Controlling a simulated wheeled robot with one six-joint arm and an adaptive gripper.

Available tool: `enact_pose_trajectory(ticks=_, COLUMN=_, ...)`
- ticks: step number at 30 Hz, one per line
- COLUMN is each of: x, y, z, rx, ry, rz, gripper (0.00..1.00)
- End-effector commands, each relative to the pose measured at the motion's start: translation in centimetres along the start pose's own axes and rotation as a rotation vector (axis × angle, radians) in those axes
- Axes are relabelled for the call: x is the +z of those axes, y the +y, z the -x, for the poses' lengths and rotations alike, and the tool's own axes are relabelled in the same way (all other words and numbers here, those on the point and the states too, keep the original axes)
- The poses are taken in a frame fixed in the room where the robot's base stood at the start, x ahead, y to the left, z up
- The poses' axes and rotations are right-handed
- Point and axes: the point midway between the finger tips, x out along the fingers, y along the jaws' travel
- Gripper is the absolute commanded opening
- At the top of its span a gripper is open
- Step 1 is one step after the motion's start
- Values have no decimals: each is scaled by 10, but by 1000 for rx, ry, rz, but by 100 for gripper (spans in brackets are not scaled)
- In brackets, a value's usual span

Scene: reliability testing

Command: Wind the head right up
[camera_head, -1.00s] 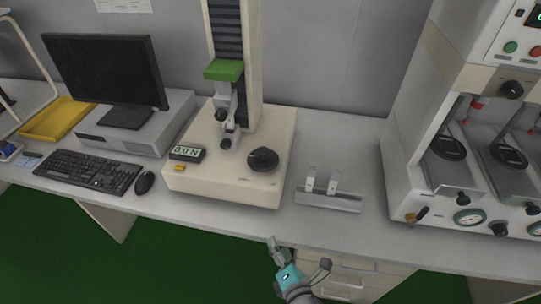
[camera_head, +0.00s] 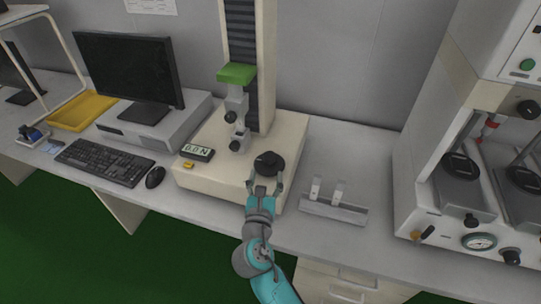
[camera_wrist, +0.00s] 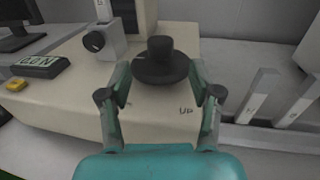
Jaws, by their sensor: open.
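The test stand (camera_head: 215,150) has a cream base and a tall column. Its head (camera_head: 237,73), with a green top, sits partway up the column with a grip hanging below it. A black round knob (camera_head: 268,163) with a raised hub is on the base's front right; it also shows in the wrist view (camera_wrist: 160,66). My gripper (camera_head: 266,186) is open just in front of the knob. In the wrist view its fingers (camera_wrist: 160,97) stand to either side of the knob's near edge, not closed on it. "UP" is marked on the base (camera_wrist: 186,111) at the right.
A display (camera_head: 197,152) reading 0.0 N and a yellow button (camera_head: 188,165) are on the base's left. A metal rack with two upright pieces (camera_head: 333,210) stands to the right. Keyboard (camera_head: 104,162), mouse (camera_head: 155,177) and monitor (camera_head: 130,75) are left; a large gauge machine (camera_head: 420,190) is right.

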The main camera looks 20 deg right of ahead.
Motion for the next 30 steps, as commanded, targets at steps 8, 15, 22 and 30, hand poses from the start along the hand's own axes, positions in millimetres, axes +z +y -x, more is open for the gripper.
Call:
enact_pose_trajectory(ticks=8, x=1, y=-1, z=-51, rx=-2, ry=-1, rz=-2, gripper=64)
enact_pose_trajectory(ticks=15, x=0, y=0, z=-81, rx=-1, ry=0, rz=-3, gripper=64)
enact_pose_trajectory(ticks=22, x=0, y=0, z=-89, rx=1, ry=0, rz=-2, gripper=64)
enact_pose_trajectory(ticks=30, x=0, y=0, z=-89, rx=1, ry=0, rz=-3, gripper=49)
